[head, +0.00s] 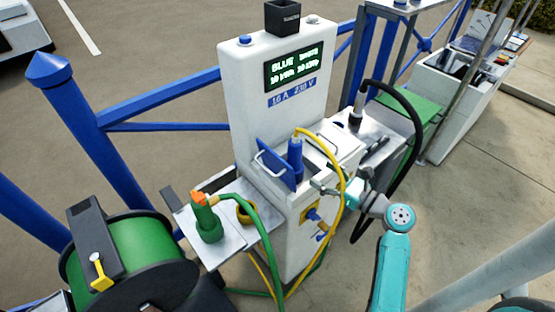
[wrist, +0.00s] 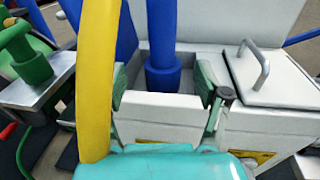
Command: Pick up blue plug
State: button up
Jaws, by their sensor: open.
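The blue plug (head: 295,158) stands upright in a recess on the white power pedestal, with a yellow cable (head: 338,172) arching from its top to the right and down. In the wrist view the plug (wrist: 162,70) is between the fingers of my gripper (wrist: 164,84) but farther off, with its top cut off by the frame. My gripper (head: 322,186) is open and empty, just in front of the pedestal. The yellow cable (wrist: 97,75) crosses close to the camera, over the left finger's side. I cannot tell whether either finger touches anything.
A raised blue flap (head: 272,166) is left of the plug. A closed white lid with a handle (wrist: 262,62) is right of it. A green plug (head: 207,222) stands on the side shelf near a green hose reel (head: 135,262). A black cable (head: 412,125) loops at right.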

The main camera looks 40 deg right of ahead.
aim_at(295, 153)
jog(key=w, duration=0.3)
jog(key=w+a, duration=0.1)
jog(key=w, duration=0.3)
jog(key=w+r, duration=0.1)
jog(key=w, duration=0.3)
jog(key=shift+a, duration=0.3)
jog(key=shift+r, duration=0.1)
grip_shut()
jog(key=shift+r, duration=0.1)
notch_tip(295, 153, up, 13)
jog(key=shift+f, duration=0.1)
dwell(0.5)
